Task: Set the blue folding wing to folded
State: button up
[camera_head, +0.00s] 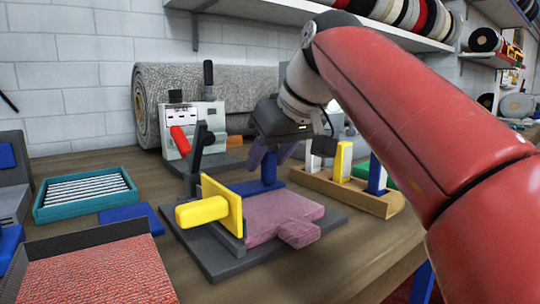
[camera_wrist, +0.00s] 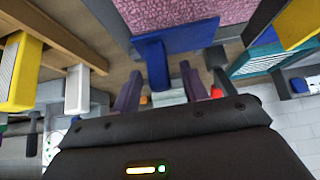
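The blue folding wing (camera_head: 246,188) is a flat plate along the back edge of a pink rug piece (camera_head: 275,215). It looks about level, with a blue handle (camera_head: 269,168) standing up from it. In the wrist view the wing (camera_wrist: 195,37) lies beside the rug, and its handle (camera_wrist: 153,60) points toward my gripper. My gripper (camera_head: 269,152) is above the wing, with its purple fingers open. In the wrist view the handle's end is between the fingers (camera_wrist: 160,78), with gaps on both sides. Whether they touch it is unclear.
A yellow wing (camera_head: 228,204) with a thick handle stands upright at the rug's left edge. The dark base (camera_head: 215,265) sits on the wooden table. A teal tray (camera_head: 65,212) and a red-rug tray (camera_head: 100,275) stand left; a wooden rack (camera_head: 340,190) stands right.

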jog(key=p+v, duration=0.2)
jog(key=v, duration=0.6)
dwell(0.4)
